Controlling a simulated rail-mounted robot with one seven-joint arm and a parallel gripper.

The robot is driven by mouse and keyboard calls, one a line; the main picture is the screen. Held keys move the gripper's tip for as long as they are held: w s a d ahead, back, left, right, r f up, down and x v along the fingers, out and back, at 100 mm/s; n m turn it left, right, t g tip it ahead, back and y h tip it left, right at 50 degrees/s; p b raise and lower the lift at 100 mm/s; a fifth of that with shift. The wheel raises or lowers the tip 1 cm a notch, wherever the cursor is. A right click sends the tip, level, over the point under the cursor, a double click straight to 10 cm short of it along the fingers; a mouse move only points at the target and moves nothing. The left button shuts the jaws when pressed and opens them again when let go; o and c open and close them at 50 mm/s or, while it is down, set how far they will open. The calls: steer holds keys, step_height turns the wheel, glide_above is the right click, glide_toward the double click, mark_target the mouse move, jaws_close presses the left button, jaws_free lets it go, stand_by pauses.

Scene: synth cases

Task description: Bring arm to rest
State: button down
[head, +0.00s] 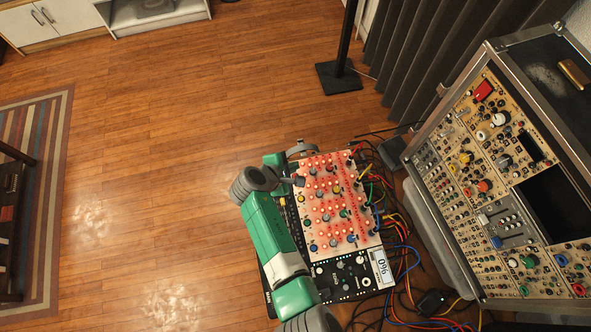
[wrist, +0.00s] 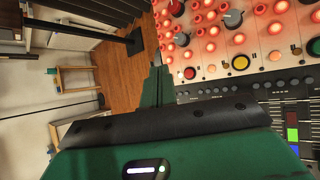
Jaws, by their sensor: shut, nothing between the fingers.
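My arm's green and grey links (head: 268,225) reach up from the bottom of the head view and lie along the left side of a synth panel. The hand end is beside the panel's upper left corner, partly hidden by my own wrist. In the wrist view my gripper (wrist: 156,78) shows as a narrow dark green shape, shut and empty. The pale panel with glowing red lights and coloured knobs (head: 334,205) is just right of it. I cannot tell the exact gap between them.
A black panel with a small screen (head: 382,268) adjoins the lit panel. Coloured cables (head: 405,255) trail on its right. A large synth case (head: 490,185) stands at the right. A black stand (head: 339,75) is behind. The wooden floor (head: 150,170) at left is clear.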

steer(key=shift+r, duration=0.45)
